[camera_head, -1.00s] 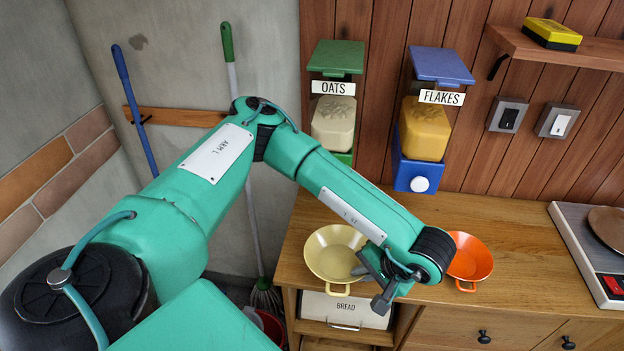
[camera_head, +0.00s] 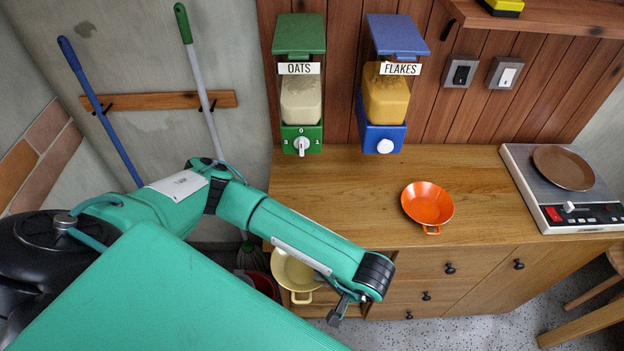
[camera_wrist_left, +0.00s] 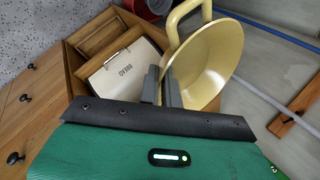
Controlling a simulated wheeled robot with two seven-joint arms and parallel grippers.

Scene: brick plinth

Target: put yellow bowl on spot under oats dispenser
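The yellow bowl (camera_head: 290,272) is at the front left of the wooden counter in the head view, partly behind my left arm. My left gripper (camera_head: 335,298) is shut on its rim; the wrist view shows the two fingers (camera_wrist_left: 162,88) close together at the rim of the bowl (camera_wrist_left: 215,60). The bowl appears held out by the counter's front edge. The green oats dispenser (camera_head: 301,85) hangs on the wood wall at the back left, with a white knob (camera_head: 302,145). The counter spot below it (camera_head: 305,180) is bare. My right gripper is not in view.
An orange bowl (camera_head: 427,204) stands on the counter (camera_head: 350,190), right of centre. The blue flakes dispenser (camera_head: 386,95) hangs right of the oats one. A hot plate (camera_head: 540,195) is at the right. A bread box (camera_wrist_left: 120,68) sits in the open shelf below.

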